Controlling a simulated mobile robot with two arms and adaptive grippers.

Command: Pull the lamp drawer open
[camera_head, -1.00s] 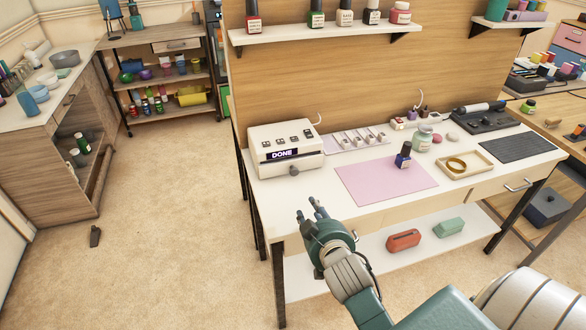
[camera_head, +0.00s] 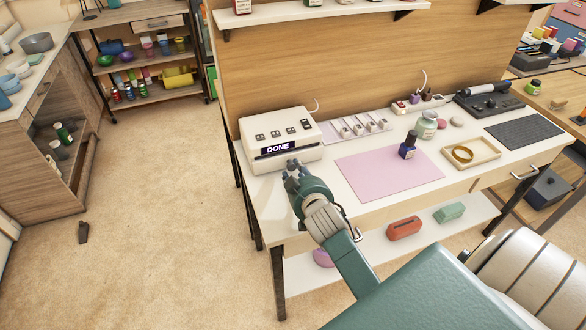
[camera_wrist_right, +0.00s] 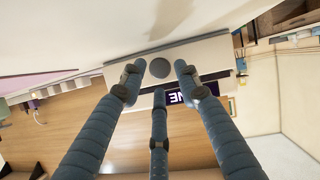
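The white lamp box (camera_head: 272,128) stands at the left end of the white desk, with buttons on top and a lit "DONE" display. My right gripper (camera_head: 292,166) is at its lower front and hides the drawer knob in the head view. In the right wrist view the round grey knob (camera_wrist_right: 160,67) on the pale drawer front (camera_wrist_right: 205,55) shows between the spread fingertips of my right gripper (camera_wrist_right: 159,80). The fingers are open; I cannot tell whether any touches the knob. The drawer looks closed. My left gripper is not in view.
A pink mat (camera_head: 385,172) lies to the right, with a dark blue bottle (camera_head: 409,146) on it. A wooden tray (camera_head: 470,153) and a jar (camera_head: 427,125) stand further right. A low shelf (camera_head: 370,245) runs under the desk.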

